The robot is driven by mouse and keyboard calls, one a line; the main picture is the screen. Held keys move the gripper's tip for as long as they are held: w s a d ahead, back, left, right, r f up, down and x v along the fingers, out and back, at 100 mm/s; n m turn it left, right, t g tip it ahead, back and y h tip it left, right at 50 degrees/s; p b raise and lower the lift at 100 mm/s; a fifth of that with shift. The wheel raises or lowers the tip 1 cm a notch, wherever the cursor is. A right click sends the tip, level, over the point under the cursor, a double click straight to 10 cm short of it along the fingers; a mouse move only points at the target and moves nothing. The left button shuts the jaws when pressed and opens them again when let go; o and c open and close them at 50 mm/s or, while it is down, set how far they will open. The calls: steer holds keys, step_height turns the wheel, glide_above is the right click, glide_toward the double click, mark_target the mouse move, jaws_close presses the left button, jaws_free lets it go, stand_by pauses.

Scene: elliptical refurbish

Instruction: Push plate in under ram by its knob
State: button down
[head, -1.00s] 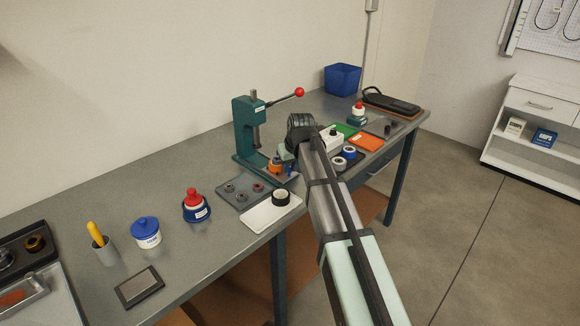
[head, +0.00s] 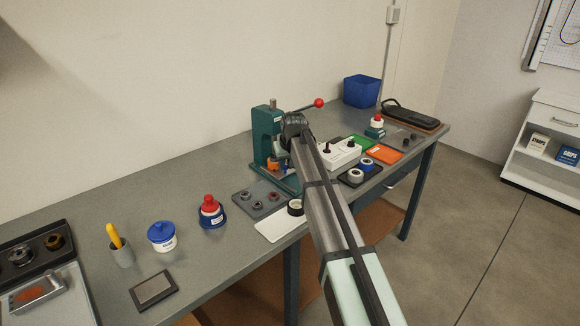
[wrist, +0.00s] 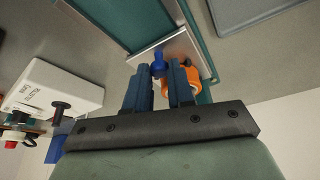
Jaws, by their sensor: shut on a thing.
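The green press (head: 266,136) stands on the bench, with its red-balled lever (head: 319,103) reaching right. In the wrist view a bare metal plate (wrist: 184,45) lies on the press's green base (wrist: 143,22). A blue knob (wrist: 158,66) is at the plate's near edge. My gripper (wrist: 160,72) is shut on the knob, a finger on each side. An orange part (wrist: 204,73) sits beside the right finger; it also shows in the head view (head: 273,167), low in front of the press column. My arm hides part of the press base, and the ram tip is not clear.
A grey tray with several dark rings (head: 262,198) and a white mat (head: 277,229) lie left of my arm. A white box (head: 341,154) with dark knobs stands to the right. A red-topped blue bottle (head: 211,212) stands farther left.

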steer(key=c, duration=1.3)
jaws_free()
steer(key=shift+w+a, duration=0.25)
steer(key=shift+a, duration=0.05)
steer(key=o, duration=0.3)
steer(key=shift+s+d, duration=0.1)
steer(key=v, duration=1.4)
steer(key=shift+d+f, duration=0.1)
